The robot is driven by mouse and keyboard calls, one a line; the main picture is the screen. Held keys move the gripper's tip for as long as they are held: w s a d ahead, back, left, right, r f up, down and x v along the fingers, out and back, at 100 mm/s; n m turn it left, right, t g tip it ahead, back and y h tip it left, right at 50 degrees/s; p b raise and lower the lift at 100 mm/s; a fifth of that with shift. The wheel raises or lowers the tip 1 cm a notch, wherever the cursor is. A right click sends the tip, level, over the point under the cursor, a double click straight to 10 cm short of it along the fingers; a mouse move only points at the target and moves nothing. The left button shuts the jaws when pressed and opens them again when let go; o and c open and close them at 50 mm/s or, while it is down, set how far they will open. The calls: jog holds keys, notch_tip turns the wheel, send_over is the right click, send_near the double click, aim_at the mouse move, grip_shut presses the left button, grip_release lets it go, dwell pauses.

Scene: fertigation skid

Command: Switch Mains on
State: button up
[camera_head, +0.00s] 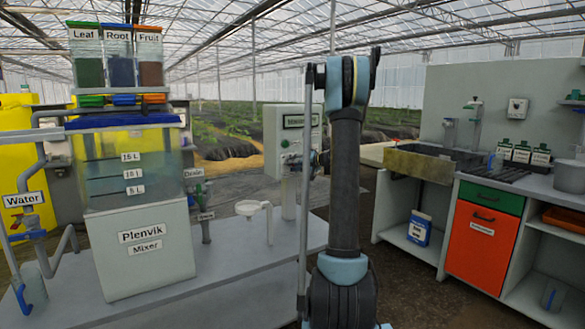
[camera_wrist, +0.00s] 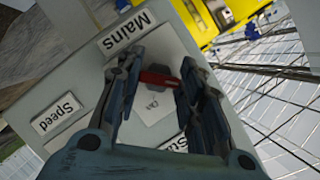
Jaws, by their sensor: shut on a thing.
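The grey control box (camera_head: 275,158) stands on a post in the middle of the head view. Its face fills much of the wrist view, with a "Mains" label (camera_wrist: 126,33) at the top. Below that label is a red switch handle (camera_wrist: 158,78), lying across the space between the fingers. My gripper (camera_wrist: 161,72) is shut on this handle, a finger at each end. In the head view my arm hides much of the gripper and the switch.
A "Speed" label (camera_wrist: 58,113) and a partly covered label (camera_wrist: 176,143) are on the same box face. The Plenvik mixer (camera_head: 140,255) stands left on the grey bench. A white funnel stand (camera_head: 254,208) is near the post. The sink counter (camera_head: 420,163) is at right.

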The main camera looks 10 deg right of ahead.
jog(key=m+t+y, duration=0.1)
jog(key=m, duration=0.4)
jog(key=m+t+y, duration=0.1)
jog(key=m+t, duration=0.1)
jog(key=m, duration=0.4)
jog(key=m+t+y, duration=0.1)
jog(key=m, duration=0.4)
jog(key=shift+f+t+y, duration=0.3)
jog(key=shift+f+y, duration=0.05)
jog(key=shift+y, duration=0.05)
jog(key=shift+m, duration=0.5)
jog(key=o, duration=1.1)
jog(key=shift+c, duration=0.2)
